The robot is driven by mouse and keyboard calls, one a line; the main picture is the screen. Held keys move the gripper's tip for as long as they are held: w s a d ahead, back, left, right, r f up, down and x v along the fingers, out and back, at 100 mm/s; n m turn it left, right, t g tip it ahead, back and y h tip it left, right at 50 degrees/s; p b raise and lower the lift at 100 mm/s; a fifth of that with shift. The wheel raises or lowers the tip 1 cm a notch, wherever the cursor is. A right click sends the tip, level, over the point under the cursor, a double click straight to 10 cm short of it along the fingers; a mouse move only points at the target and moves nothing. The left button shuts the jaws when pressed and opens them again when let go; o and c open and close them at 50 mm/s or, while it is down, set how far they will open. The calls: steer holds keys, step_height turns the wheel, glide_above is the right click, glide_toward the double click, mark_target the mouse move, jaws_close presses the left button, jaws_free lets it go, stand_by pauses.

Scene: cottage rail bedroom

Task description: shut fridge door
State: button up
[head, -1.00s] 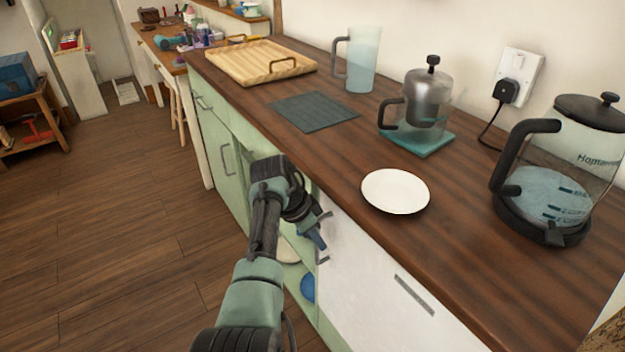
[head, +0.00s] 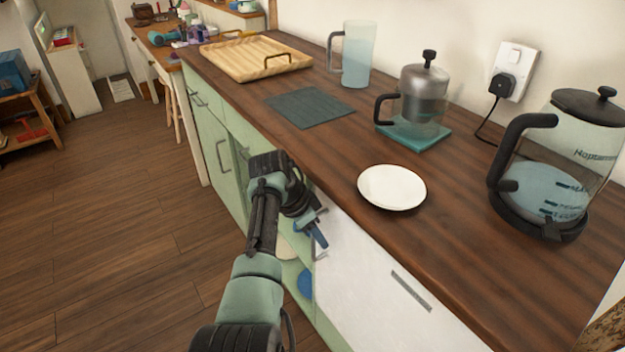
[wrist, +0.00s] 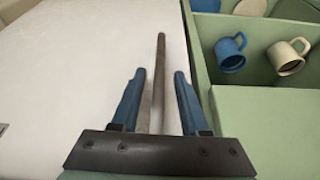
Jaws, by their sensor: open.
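The white fridge door (head: 375,275) is under the counter in the head view, and its white face fills the left of the wrist view (wrist: 70,80). Its front looks about in line with the cabinet; I cannot tell whether it is fully shut. A grey bar handle (wrist: 160,55) stands near the door's edge. My gripper (head: 320,235) is at that edge in the head view. In the wrist view my gripper (wrist: 160,75) is open, with one blue finger on each side of the bar. I cannot tell whether they touch it.
A green open-shelf cabinet (wrist: 270,115) adjoins the door, holding a blue mug (wrist: 230,52) and a cream mug (wrist: 288,57). The wooden counter (head: 460,240) above carries a white plate (head: 392,187), a glass press and a kettle (head: 560,165). The floor (head: 110,230) at left is clear.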

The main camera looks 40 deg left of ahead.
steer(key=p+v, duration=0.3)
steer(key=v, duration=1)
steer(key=shift+p, duration=0.35)
